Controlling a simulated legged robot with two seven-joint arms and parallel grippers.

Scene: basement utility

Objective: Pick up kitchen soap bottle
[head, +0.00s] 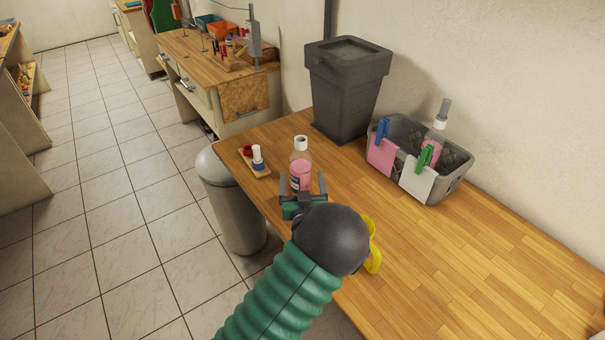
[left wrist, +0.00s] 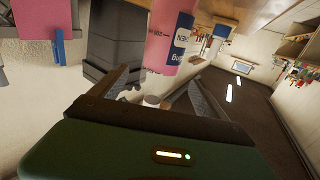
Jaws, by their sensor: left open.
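The soap bottle (head: 301,162), clear with pink liquid and a white cap, stands upright near the left edge of the wooden worktop. In the left wrist view the bottle (left wrist: 168,35) shows pink with a blue and white label, cut off by the top edge. My left gripper (head: 303,181) is open, its fingers pointing at the bottle, one toward each side of its lower part. I cannot tell whether they touch it. The fingers also show in the left wrist view (left wrist: 165,80), with nothing clamped. My right gripper is not in view.
A small wooden tray (head: 262,172) with little containers is left of the bottle. A dark grey bin (head: 345,90) stands behind. A metal bin (head: 232,205) stands beside the worktop. The right worktop is clear.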

